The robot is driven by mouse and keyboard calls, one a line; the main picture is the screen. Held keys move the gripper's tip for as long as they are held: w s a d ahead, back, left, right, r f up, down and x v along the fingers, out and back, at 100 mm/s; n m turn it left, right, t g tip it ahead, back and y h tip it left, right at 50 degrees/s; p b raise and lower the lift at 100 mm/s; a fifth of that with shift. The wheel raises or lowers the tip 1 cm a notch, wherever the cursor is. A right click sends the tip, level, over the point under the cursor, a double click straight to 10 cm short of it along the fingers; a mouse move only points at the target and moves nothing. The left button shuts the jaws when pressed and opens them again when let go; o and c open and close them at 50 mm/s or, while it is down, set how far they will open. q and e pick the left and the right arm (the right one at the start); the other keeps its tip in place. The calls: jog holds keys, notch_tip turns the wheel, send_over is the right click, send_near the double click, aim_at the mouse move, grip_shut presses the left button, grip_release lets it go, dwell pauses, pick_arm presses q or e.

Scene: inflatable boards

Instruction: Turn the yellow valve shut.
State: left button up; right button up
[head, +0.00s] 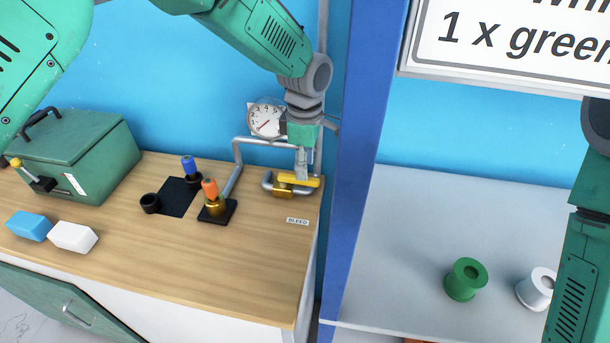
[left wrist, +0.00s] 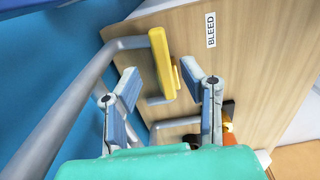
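The yellow valve handle (head: 313,181) sits on a pipe at the back right of the wooden bench, with a brass body (head: 284,189) under it. In the left wrist view the yellow handle (left wrist: 161,62) lies between the two spread fingers, with a gap visible on each side. My left gripper (head: 302,172) points down over the handle. Its fingers (left wrist: 160,78) are open in the left wrist view; whether they reach down around the handle or stay above it is hard to tell. My right arm is at the right edge of the head view; its gripper is out of frame.
A dial gauge (head: 265,120) and grey pipe (head: 237,160) stand close behind and left of the valve. A blue post (head: 358,150) is close on the right. An orange-topped plug (head: 210,190), a green box (head: 80,155) and a BLEED label (head: 297,221) are on the bench.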

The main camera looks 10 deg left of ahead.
aim_at(298, 182)
pick_arm(q)
notch_tip(298, 182, down, 2)
jog(key=shift+d+f, duration=0.15)
jog(key=shift+f, duration=0.1)
jog(key=shift+d+f, duration=0.25)
jog(key=shift+f, duration=0.35)
pick_arm(e)
jog(key=shift+d, duration=0.35)
pick_arm(q)
jog(key=shift+a, duration=0.1)
jog(key=shift+a, duration=0.15)
grip_shut()
pick_arm(e)
jog(key=shift+a, duration=0.2)
pick_arm(q)
jog(key=shift+s, duration=0.1)
pick_arm(e)
jog(key=shift+s+r, duration=0.1)
